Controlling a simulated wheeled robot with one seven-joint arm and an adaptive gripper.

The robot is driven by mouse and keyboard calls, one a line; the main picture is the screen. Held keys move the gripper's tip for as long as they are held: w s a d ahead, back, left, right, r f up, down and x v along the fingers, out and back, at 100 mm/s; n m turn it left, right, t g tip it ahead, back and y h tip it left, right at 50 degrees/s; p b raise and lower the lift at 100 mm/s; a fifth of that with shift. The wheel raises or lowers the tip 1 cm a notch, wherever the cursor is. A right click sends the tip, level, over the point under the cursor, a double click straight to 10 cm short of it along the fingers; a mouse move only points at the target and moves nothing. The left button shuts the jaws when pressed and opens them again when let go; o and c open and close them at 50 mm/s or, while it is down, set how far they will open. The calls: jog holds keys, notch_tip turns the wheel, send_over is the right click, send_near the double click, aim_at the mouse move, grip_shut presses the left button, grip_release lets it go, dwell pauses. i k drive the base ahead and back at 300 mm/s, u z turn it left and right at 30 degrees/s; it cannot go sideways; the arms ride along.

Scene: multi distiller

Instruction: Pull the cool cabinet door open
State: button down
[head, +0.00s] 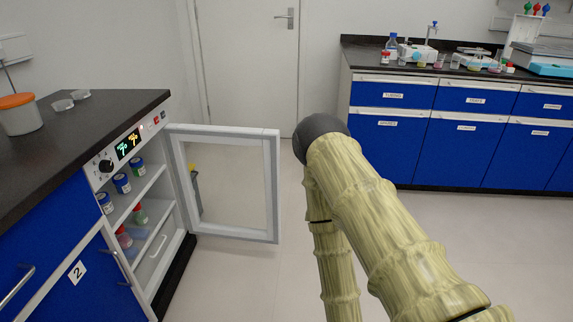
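The cool cabinet (146,255) stands at the left under the dark counter. Its glass door (272,190) has a white frame and stands wide open, swung out to the right. Inside are white shelves with several small bottles, some blue-labelled (122,184), and red and green ones below. A small dark grey piece with a yellow top (197,190) shows through the glass near the hinge side; I cannot tell what it is. My arm rises from the lower right, bends at the elbow and runs down out of the picture. My gripper is not in view.
A blue cabinet (80,285) with a "2" label and handles adjoins the cool cabinet at left. An orange-lidded tub (19,115) and small dishes stand on the counter. Blue drawers (450,143) line the back right. The pale floor (255,285) before the door is clear.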

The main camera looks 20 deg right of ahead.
aim_at(227, 178)
jog(key=z, duration=0.5)
jog(key=k, duration=1.2)
jog(key=u, duration=0.05)
jog(key=i, duration=0.6)
jog(key=u, duration=0.85)
jog(key=i, duration=0.65)
jog(key=z, duration=0.55)
jog(key=i, duration=0.8)
jog(key=z, duration=0.6)
